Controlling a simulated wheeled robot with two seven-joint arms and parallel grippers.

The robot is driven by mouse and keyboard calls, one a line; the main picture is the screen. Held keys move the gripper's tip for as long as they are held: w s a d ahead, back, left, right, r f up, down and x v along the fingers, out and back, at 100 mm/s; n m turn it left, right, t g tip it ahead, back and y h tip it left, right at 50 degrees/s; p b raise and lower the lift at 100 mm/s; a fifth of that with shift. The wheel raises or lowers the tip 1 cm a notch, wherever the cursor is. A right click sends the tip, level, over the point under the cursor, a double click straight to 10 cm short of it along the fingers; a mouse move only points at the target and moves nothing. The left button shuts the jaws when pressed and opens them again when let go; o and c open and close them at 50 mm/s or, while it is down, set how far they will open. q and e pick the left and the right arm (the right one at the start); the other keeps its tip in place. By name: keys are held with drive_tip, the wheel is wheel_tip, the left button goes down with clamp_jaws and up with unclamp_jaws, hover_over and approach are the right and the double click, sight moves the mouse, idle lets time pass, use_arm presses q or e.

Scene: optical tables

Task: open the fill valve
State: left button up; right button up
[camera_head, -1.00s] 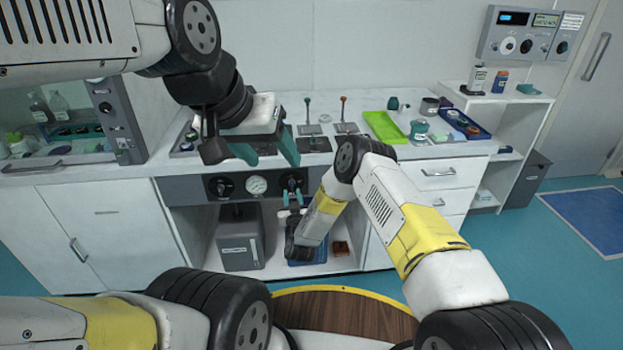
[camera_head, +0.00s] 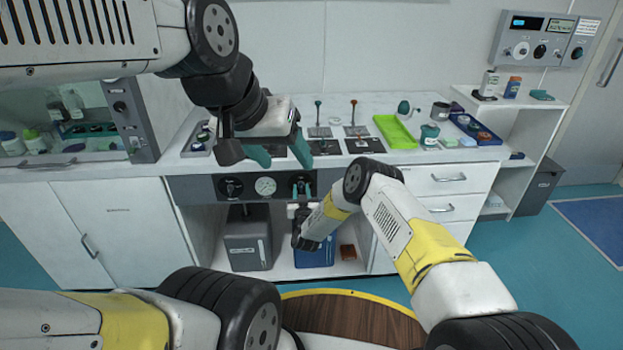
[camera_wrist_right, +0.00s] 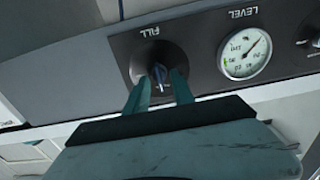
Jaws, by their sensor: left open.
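The fill valve is a dark round knob with a blue-edged grip (camera_wrist_right: 160,76), under the word FILL on a dark panel (camera_wrist_right: 105,62) in the right wrist view. In the head view it is on the panel under the counter, mostly covered by my right gripper (camera_head: 302,190). The right gripper's two teal fingers (camera_wrist_right: 160,88) stand on either side of the knob's grip, close together and seemingly closed on it. Any small gap at the tips is hard to see. My left gripper (camera_head: 279,152) is open and empty above the counter's front edge.
A round LEVEL gauge (camera_wrist_right: 244,53) is beside the fill knob, with another dark knob (camera_head: 230,187) beyond it. Below are a grey container (camera_head: 248,245) and a blue one (camera_head: 315,255). Levers (camera_head: 354,112) and a green tray (camera_head: 394,131) stand on the counter.

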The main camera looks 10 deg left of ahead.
clamp_jaws()
drive_tip(key=shift+w+d+f+m, duration=0.1)
drive_tip(key=shift+d+m, duration=0.05)
drive_tip(key=shift+m, duration=4.35)
drive_tip(key=shift+d+f+m, duration=0.1)
drive_tip(key=shift+m, duration=4.4)
